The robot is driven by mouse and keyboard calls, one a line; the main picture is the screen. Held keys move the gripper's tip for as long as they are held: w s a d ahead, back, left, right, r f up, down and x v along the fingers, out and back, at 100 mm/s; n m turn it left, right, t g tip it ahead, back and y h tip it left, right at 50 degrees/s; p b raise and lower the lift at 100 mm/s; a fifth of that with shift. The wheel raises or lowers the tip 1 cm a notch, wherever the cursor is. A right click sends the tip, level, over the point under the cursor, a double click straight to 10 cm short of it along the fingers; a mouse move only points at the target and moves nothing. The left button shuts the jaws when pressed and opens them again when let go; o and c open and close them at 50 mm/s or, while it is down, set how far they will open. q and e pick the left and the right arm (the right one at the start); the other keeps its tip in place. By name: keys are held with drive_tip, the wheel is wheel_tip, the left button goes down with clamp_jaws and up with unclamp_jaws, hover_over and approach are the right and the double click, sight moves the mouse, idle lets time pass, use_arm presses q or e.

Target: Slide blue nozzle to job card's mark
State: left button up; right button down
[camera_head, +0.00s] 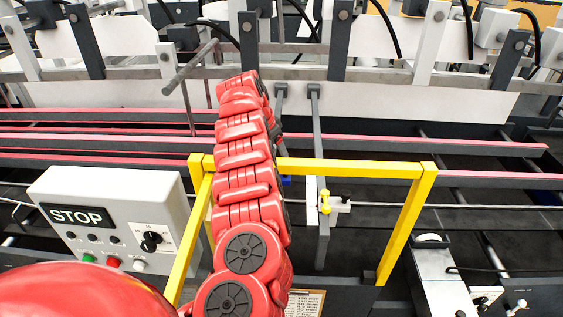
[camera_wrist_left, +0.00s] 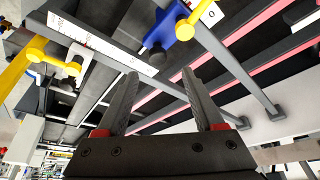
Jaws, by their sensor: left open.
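The blue nozzle (camera_wrist_left: 163,25) sits on a dark bar in the left wrist view, beside a yellow knob. In the head view only a small blue bit (camera_head: 287,182) shows past my red arm. My left gripper (camera_wrist_left: 158,76) is open and empty, its two fingers pointing toward the bar and apart from the blue nozzle. In the head view my arm hides this gripper. A white scale strip (camera_wrist_left: 100,41) with marks runs along the bar. The job card (camera_head: 305,303) shows at the bottom of the head view, partly cut off and too small to read. My right gripper is out of view.
A white nozzle with a yellow knob (camera_head: 330,203) sits right of my arm. A yellow frame (camera_head: 360,168) surrounds this area. A grey STOP panel (camera_head: 120,215) stands at the left. Red-edged rails (camera_head: 430,146) and upright bars lie behind.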

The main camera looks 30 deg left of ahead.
use_arm(q)
drive_tip(key=shift+s+a+r, duration=0.1)
drive_tip(key=shift+s+r, duration=0.05)
drive_tip(key=shift+r, duration=0.2)
drive_tip(key=s+r+m+p, duration=0.2)
drive_tip(key=r+m, duration=0.2)
drive_tip(key=m, duration=1.4)
drive_tip(key=s+r+m+p, duration=0.2)
drive_tip(key=r+m, duration=0.2)
drive_tip(key=m, duration=1.4)
drive_tip(key=p+x, duration=0.1)
drive_tip(key=x, duration=0.3)
drive_tip(key=p+x, duration=0.2)
drive_tip(key=x, duration=0.3)
drive_tip(key=a+p+x, duration=0.1)
drive_tip(key=p+x, duration=0.1)
drive_tip(key=x, duration=0.3)
drive_tip(key=shift+w+f, duration=0.2)
drive_tip(key=shift+w, duration=0.1)
drive_tip(key=shift+w+d+f+p, duration=0.15)
drive_tip(key=shift+f, duration=0.25)
drive_tip(key=shift+w+d+f+p, duration=0.15)
drive_tip(key=shift+f, duration=0.2)
drive_tip(key=shift+c, duration=0.2)
